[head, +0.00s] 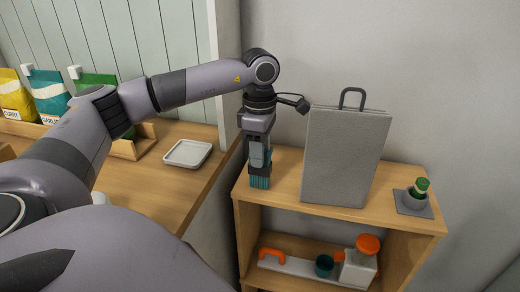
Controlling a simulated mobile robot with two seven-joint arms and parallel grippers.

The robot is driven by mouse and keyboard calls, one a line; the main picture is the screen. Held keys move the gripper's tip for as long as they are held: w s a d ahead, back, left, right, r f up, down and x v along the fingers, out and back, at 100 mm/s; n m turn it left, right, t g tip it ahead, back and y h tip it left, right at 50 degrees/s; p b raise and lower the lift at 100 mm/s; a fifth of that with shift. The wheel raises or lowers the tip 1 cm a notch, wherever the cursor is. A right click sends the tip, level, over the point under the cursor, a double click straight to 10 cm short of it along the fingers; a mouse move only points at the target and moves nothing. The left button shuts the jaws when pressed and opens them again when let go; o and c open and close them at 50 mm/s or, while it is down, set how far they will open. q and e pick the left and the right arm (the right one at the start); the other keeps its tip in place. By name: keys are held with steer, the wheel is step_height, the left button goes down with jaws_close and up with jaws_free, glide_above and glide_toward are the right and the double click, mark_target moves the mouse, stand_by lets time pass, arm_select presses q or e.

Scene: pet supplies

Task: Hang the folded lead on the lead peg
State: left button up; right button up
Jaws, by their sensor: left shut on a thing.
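My left gripper (260,172) points down over the left end of the wooden shelf unit's top (283,190). It is shut on a small teal, vertically ribbed bundle (260,183), which looks like the folded lead. The fingers partly cover the bundle, and I cannot tell whether it touches the shelf top. I cannot make out a lead peg in this view. My right gripper is not in view.
A tall grey panel-like object (343,160) with a dark handle stands close right of the gripper. A grey holder with a green-topped item (420,190) is farther right. A white tray (188,153) lies on the left counter.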

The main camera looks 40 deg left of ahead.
arm_select(q)
steer(key=o, duration=1.1)
steer(key=shift+f, duration=0.1)
steer(key=shift+o, duration=0.2)
steer(key=r, duration=0.7)
steer(key=shift+w+d+r+b, duration=0.1)
steer(key=shift+w+d+b, duration=0.1)
steer(key=shift+d+b, duration=0.1)
